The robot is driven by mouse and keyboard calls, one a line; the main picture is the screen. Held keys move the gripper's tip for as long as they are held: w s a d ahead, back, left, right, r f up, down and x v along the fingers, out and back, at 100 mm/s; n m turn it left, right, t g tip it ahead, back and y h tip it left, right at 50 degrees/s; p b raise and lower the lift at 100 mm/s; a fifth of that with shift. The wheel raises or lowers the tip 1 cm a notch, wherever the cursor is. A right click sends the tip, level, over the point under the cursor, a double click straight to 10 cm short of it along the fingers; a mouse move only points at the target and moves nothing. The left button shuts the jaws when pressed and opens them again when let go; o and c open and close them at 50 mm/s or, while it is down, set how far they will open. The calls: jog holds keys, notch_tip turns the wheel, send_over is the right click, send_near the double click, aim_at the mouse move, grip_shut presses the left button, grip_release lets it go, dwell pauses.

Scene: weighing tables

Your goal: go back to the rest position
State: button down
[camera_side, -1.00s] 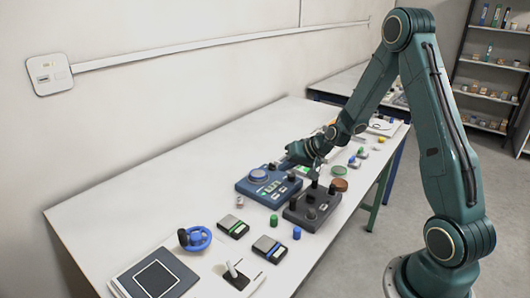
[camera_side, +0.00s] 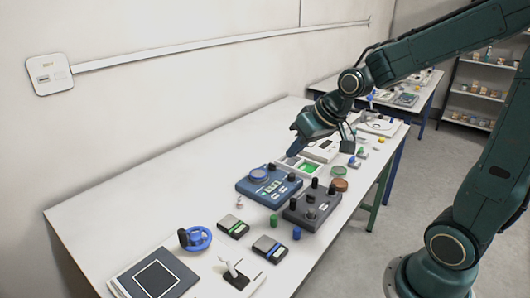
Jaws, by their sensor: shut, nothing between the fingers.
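My gripper (camera_side: 296,150) is in the side view, above the middle of the long white table (camera_side: 130,210). The tip appears clear of the box, though the exact gap cannot be told.
A dark grey box with knobs (camera_side: 302,217) stands beside the blue box. Two small black devices, a blue handwheel (camera_side: 196,238), a joystick (camera_side: 233,272) and a dark square pad (camera_side: 155,280) are nearer. The table's left back area is bare.

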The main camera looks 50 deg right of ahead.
jog(key=s+a+r+n, duration=0.1)
jog(key=s+a+r, duration=0.1)
jog(key=s, duration=0.6)
jog(key=s+a+r+n+g, duration=0.1)
jog(key=s+a+r, duration=0.1)
jog(key=s, duration=0.7)
jog(key=shift+s+a+r+h, duration=0.15)
jog(key=shift+r+h, duration=0.25)
jog(key=shift+r, duration=0.3)
